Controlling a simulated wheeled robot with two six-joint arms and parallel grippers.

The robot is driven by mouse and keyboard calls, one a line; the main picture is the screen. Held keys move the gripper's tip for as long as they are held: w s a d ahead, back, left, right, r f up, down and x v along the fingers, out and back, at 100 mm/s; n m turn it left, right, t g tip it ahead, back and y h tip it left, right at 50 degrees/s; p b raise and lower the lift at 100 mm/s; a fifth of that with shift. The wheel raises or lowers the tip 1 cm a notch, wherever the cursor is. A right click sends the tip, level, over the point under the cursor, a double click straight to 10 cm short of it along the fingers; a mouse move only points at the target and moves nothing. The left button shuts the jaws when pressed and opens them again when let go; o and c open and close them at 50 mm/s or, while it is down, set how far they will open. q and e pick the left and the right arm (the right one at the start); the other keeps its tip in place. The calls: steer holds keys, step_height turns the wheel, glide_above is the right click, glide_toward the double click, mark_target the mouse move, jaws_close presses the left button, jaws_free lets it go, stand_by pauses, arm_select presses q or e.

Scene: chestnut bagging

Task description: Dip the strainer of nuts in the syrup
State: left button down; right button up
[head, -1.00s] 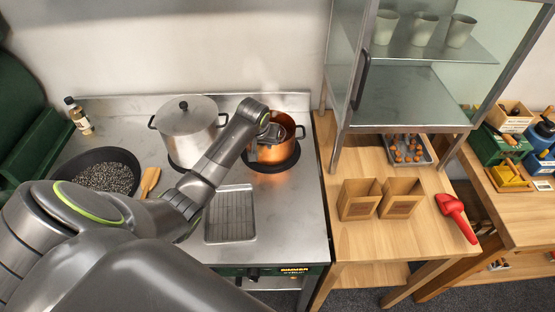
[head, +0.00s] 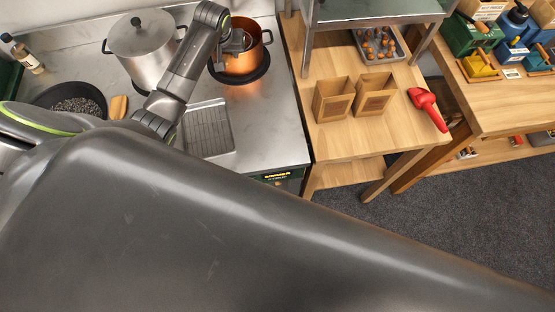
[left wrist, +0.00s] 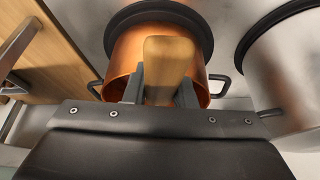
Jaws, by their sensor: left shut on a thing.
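The copper pot (head: 247,61) stands on a dark round burner at the back of the steel counter, and it also shows in the left wrist view (left wrist: 124,53). My left gripper (head: 236,42) is over the pot. In the left wrist view my left gripper (left wrist: 160,91) is shut on a wooden handle (left wrist: 171,58), which I take to be the strainer's. The strainer's basket, any nuts in it and the syrup are hidden, so I cannot tell how deep it is. My right gripper is out of view.
A lidded steel pot (head: 143,52) stands left of the copper pot. A rack tray (head: 209,130) lies in front. A dark pan (head: 72,97) is at left. Two paper bags (head: 333,101), a red scoop (head: 427,106) and a nut tray (head: 377,47) are on the wooden table.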

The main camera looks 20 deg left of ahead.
arm_select(q)
steer(key=shift+r, duration=0.1)
step_height(320, 180, up, 3)
steer(key=p, duration=0.3)
steer(key=shift+f, duration=0.2)
steer(key=shift+w+r+p, duration=0.1)
steer(key=shift+r+p, duration=0.65)
steer(key=shift+r, duration=0.35)
step_height(320, 180, up, 8)
steer(key=shift+f, duration=0.2)
steer(key=shift+r, duration=0.1)
stand_by(1.6)
step_height(320, 180, up, 4)
steer(key=shift+f, duration=0.1)
stand_by(0.4)
steer(key=shift+f, duration=0.1)
stand_by(0.7)
